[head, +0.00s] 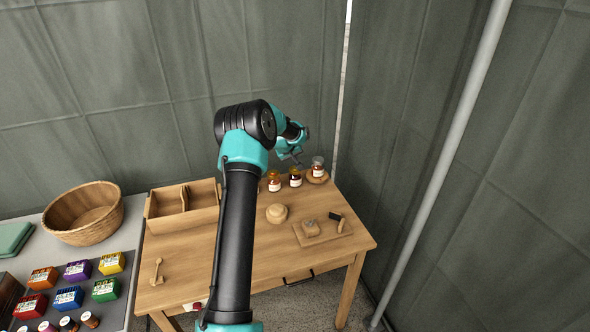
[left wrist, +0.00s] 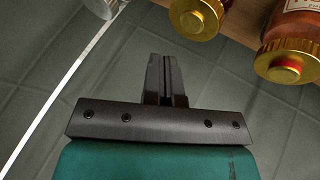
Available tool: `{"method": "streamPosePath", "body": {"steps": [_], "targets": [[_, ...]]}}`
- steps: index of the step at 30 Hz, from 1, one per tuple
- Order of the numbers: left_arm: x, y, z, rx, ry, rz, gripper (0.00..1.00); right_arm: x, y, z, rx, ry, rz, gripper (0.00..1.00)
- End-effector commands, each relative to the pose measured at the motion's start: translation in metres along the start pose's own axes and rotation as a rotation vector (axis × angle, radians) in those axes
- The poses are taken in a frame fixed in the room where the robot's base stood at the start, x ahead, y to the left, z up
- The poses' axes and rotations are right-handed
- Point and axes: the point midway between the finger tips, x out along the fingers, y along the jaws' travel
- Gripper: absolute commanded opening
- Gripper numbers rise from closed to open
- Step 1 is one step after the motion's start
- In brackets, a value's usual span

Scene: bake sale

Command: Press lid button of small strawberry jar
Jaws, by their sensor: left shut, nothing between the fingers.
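Three small jars with white labels stand at the back right of the wooden table in the head view: an amber one (head: 274,182), a dark one (head: 295,178) and a reddish one (head: 318,169). The labels are too small to read, so I cannot tell which is strawberry. My left gripper (head: 297,158) is above and behind the jars. In the left wrist view its fingers (left wrist: 165,66) are shut and empty, apart from the jars. That view shows a gold lid with a red button (left wrist: 292,66), another gold lid (left wrist: 196,18) and part of a silvery lid (left wrist: 103,7).
The reddish jar stands on a round wooden board (head: 326,179). A round wooden piece (head: 276,213) and a small board (head: 333,238) with tools lie in front. A divided wooden box (head: 158,222) and a basket (head: 72,233) are left. Grey walls stand close behind.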

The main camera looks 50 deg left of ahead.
Motion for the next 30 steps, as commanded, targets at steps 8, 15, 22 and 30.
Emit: {"method": "streamPosePath", "body": {"steps": [8, 15, 22, 30], "targets": [[-0.018, 0.010, -0.010, 0.000, 0.001, 0.001, 0.00, 0.000, 0.000, 0.000, 0.000, 0.000, 0.000, 0.43], [-0.024, 0.013, -0.012, 0.000, -0.001, 0.000, 0.00, 0.000, 0.000, 0.000, 0.000, 0.000, 0.000, 0.43], [-0.023, 0.013, -0.012, 0.000, -0.001, 0.000, 0.00, 0.000, 0.000, 0.000, 0.000, 0.000, 0.000, 0.43], [-0.023, 0.013, -0.012, 0.000, -0.001, 0.000, 0.00, 0.000, 0.000, 0.000, 0.000, 0.000, 0.000, 0.43]]}}
